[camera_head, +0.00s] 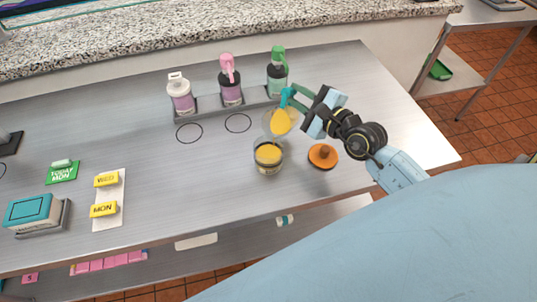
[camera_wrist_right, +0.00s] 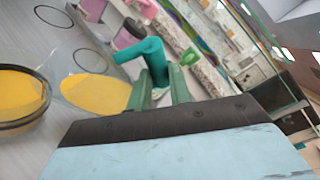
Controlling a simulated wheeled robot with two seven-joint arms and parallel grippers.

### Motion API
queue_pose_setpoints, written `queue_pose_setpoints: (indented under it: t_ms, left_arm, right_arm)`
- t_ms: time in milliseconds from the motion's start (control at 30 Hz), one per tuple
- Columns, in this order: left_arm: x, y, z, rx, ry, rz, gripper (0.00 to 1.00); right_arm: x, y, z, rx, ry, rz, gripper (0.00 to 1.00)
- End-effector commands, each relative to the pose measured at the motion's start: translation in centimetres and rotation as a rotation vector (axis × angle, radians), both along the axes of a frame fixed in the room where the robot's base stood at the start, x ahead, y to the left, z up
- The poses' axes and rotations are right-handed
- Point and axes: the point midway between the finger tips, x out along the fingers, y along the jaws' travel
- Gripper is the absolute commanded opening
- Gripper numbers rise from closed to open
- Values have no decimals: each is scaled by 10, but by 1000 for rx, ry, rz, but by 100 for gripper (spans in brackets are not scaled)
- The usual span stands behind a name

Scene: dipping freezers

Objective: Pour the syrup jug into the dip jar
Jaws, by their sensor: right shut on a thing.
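The syrup jug (camera_head: 281,122) is clear, with yellow syrup inside and a teal handle. My right gripper (camera_head: 298,97) is shut on that handle and holds the jug tilted, just behind and above the dip jar (camera_head: 268,156). The jar is clear, open and stands upright with yellow contents. In the right wrist view, the jug (camera_wrist_right: 92,88) is beside the jar (camera_wrist_right: 22,98), and the fingers (camera_wrist_right: 160,85) close around the teal handle. I cannot make out a stream between jug and jar. My left gripper is out of view.
An orange-brown lid with a knob (camera_head: 322,157) lies right of the jar. A rack (camera_head: 205,107) behind holds a white-topped, a pink-topped and a green-topped bottle. Yellow labels (camera_head: 105,180), a green sign (camera_head: 62,172) and a teal box (camera_head: 33,210) lie left. The table's middle is clear.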

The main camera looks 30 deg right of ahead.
Motion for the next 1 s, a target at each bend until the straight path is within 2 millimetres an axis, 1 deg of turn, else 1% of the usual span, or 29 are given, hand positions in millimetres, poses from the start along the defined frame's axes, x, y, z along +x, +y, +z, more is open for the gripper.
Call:
queue_pose_setpoints:
  t_ms: [33, 200, 500, 567, 1000]
  left_arm:
    - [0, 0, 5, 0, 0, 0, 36]
    - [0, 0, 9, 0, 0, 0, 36]
    - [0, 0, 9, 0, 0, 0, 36]
    - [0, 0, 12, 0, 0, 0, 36]
    - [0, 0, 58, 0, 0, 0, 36]
  right_arm:
    - [2, -3, -1, 37, 28, -2, 0]
    - [6, -8, -13, 125, 96, 0, 0]
    - [6, -8, -14, 137, 103, 0, 0]
    - [6, -8, -12, 142, 107, 0, 0]
    - [9, -11, 14, 260, 197, -1, 0]
